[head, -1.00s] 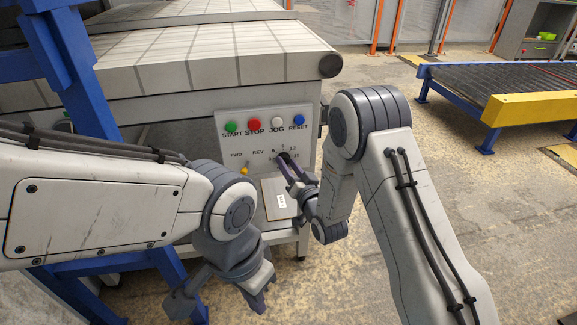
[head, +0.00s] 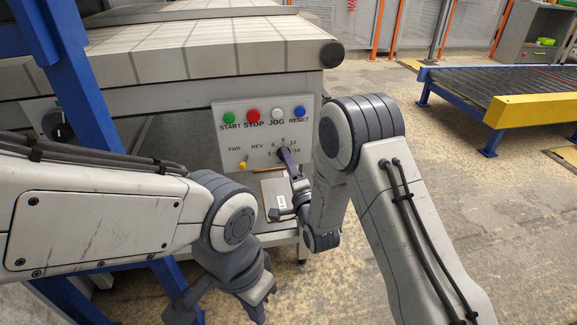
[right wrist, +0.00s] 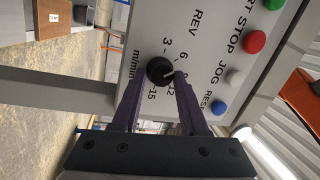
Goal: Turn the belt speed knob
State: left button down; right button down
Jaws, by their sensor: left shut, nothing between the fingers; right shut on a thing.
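The belt speed knob (right wrist: 157,70) is small, round and black with a pale pointer line, on a light grey control panel (head: 222,140). Numbers from 3 to 15 ring it; in the right wrist view the line points toward the 9 and 12 side, partly hidden by a finger. My right gripper (right wrist: 160,80) is shut on the knob, one purple finger on each side. In the head view, this gripper (head: 284,156) reaches the panel's lower right, and its fingers hide most of the knob. My left gripper (head: 258,312) is shut and empty, low in the head view, away from the panel.
Green, red (head: 253,116), white and blue buttons sit above the knob. A blue post (head: 75,90) stands at left.

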jog(key=shift+a+f+m+t+h+b, duration=0.15)
jog(key=shift+m+h+b, duration=0.4)
jog(key=shift+m, duration=0.9)
jog(key=shift+d+r+m+t+h+b, duration=0.1)
jog(key=shift+m+t+h+b, duration=0.15)
jog(key=shift+m+b, duration=0.85)
jog(key=shift+a+f+m+t+h+b, duration=0.1)
jog(key=shift+m+t+h+b, duration=0.25)
jog(key=shift+m, duration=1.5)
jog(key=shift+c, duration=2.2)
grip_release()
jog(key=shift+s, duration=0.15)
jog(key=p+v, duration=0.1)
jog(key=v, duration=0.9)
jog(key=shift+s+p, duration=0.15)
jog(key=shift+p, duration=0.2)
